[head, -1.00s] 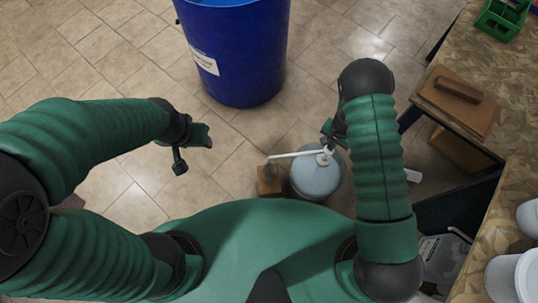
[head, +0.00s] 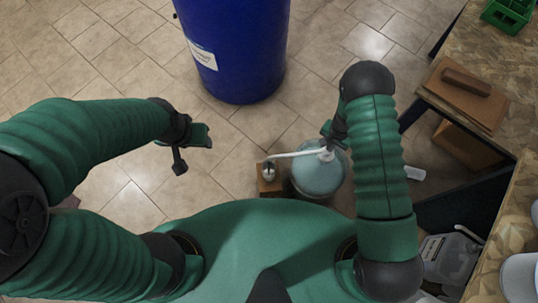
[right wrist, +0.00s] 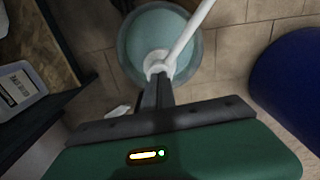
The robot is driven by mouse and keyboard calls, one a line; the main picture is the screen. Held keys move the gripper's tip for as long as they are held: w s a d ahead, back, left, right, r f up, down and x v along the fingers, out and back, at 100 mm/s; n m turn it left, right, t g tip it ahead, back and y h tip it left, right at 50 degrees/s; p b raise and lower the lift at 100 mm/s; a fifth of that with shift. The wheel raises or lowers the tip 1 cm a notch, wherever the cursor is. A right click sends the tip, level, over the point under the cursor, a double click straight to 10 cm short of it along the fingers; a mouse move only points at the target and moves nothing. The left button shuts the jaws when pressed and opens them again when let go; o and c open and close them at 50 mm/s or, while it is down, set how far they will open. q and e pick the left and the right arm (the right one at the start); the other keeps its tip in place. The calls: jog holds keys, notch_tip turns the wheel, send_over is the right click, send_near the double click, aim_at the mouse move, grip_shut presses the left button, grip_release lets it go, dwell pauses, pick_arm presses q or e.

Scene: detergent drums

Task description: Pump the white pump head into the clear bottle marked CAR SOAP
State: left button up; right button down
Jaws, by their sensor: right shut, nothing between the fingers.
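The white pump head (head: 326,155) sits on top of a round, pale blue-green container (head: 318,176) on the floor. Its long white spout reaches left, over a small bottle (head: 268,173) that looks pale and stands on a brown block (head: 270,187); no marking on it is readable. My right gripper (head: 328,130) is at the pump head. In the right wrist view its fingers (right wrist: 158,88) are shut with nothing between them, tips at the pump head (right wrist: 158,65); contact is unclear. My left gripper (head: 192,146) hangs left of the spout, away from everything; its opening is unclear.
A big blue drum (head: 238,60) stands behind on the tiled floor. At right, a wooden table (head: 450,45) carries a brown board (head: 465,95). A labelled canister (head: 447,260) stands lower right. Floor left of the small bottle is clear.

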jog(key=shift+r, duration=0.15)
notch_tip(320, 180, up, 5)
jog(key=p, duration=0.4)
jog(key=shift+r+p, duration=0.2)
jog(key=shift+p, duration=0.15)
jog(key=shift+f, duration=0.1)
jog(key=shift+f, duration=0.1)
jog(key=shift+f+b, duration=2.35)
jog(key=shift+f, duration=0.4)
jog(key=shift+r+p, duration=2.3)
jog(key=shift+r, duration=0.55)
